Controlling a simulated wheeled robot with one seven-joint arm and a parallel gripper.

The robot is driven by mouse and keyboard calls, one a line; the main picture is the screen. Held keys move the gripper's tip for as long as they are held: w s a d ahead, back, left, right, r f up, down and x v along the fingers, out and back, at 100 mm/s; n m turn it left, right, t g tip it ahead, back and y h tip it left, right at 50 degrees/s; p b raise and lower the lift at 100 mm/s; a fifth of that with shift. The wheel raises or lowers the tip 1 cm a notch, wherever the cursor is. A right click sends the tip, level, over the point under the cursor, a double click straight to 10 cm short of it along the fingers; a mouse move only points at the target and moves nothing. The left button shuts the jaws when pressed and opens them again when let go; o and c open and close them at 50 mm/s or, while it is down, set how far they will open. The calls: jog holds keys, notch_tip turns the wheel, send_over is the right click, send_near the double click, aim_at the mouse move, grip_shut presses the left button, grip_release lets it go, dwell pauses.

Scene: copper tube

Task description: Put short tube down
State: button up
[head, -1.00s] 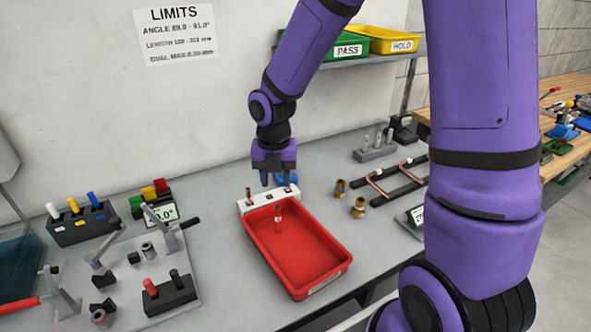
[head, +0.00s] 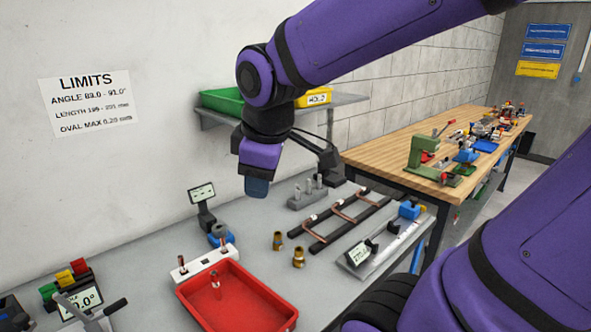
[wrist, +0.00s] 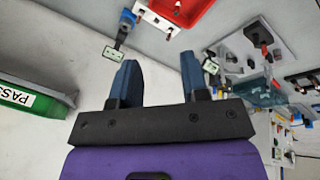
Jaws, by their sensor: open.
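A white block (head: 204,262) behind the tray bears an upright copper piece at each end. My gripper (head: 257,188) hangs in the air behind and right of the block, well clear of it. In the wrist view my gripper (wrist: 158,68) has its two blue fingers apart with nothing between them. The red tray also shows there (wrist: 188,14), at the top.
Two brass fittings (head: 278,241) stand right of the tray. Bent copper tubes lie on black rails (head: 345,218). A shelf with a green bin (head: 222,101) and a yellow bin (head: 314,97) is close to my arm. A small display (head: 202,194) stands on a post behind the block.

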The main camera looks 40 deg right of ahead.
jog(key=s+d+r+m+t, duration=0.1)
jog(key=s+r+m, duration=0.2)
jog(key=s+m, duration=0.4)
jog(key=shift+s+d+m+y, duration=0.15)
jog(key=shift+m+y, duration=0.25)
jog(key=shift+m, duration=0.2)
